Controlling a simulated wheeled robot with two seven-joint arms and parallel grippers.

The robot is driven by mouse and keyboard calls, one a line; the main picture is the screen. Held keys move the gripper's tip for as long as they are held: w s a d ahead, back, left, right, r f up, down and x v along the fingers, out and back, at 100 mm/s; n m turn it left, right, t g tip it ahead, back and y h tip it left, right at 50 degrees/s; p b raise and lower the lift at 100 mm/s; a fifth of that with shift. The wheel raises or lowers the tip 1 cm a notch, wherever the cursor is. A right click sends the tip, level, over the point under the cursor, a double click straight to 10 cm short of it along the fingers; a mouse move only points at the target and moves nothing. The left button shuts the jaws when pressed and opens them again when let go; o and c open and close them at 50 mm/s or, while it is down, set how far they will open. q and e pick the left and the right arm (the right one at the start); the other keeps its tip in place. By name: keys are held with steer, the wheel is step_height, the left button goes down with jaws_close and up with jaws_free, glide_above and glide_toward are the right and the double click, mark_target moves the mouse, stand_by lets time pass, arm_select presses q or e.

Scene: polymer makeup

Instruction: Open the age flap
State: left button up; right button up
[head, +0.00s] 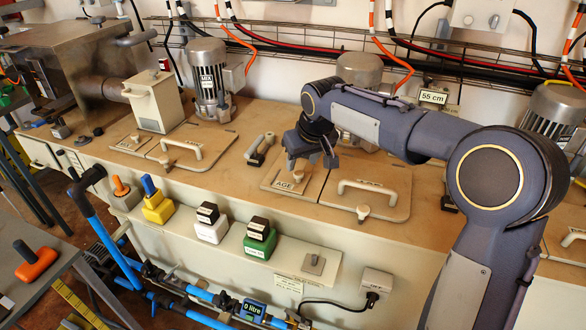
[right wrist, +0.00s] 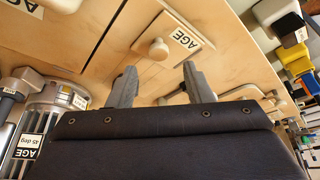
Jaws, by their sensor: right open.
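The age flap (head: 276,179) is a small pale wooden panel with an AGE label and a knob, lying flat in the worktop in the head view. In the right wrist view the AGE label (right wrist: 185,39) and the round knob (right wrist: 158,49) show clearly. My right gripper (head: 314,160) hangs over the back part of the flap, partly hiding it. In the right wrist view my right gripper (right wrist: 157,72) is open and empty, and the knob appears between and beyond its fingertips. I cannot tell the exact gap to the knob. My left gripper is not in view.
A larger lid with a bar handle (head: 375,187) lies right of the flap. A loose grey-white handle (head: 260,146) stands to its left. Motors (head: 208,72) and cables line the back. Coloured switch blocks (head: 260,238) sit on the lower front ledge.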

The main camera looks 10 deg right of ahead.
mark_target(299, 172)
steer(key=x, duration=0.4)
steer(key=shift+w+f, duration=0.1)
steer(key=shift+f, duration=0.3)
steer(key=shift+c, duration=0.4)
jaws_close()
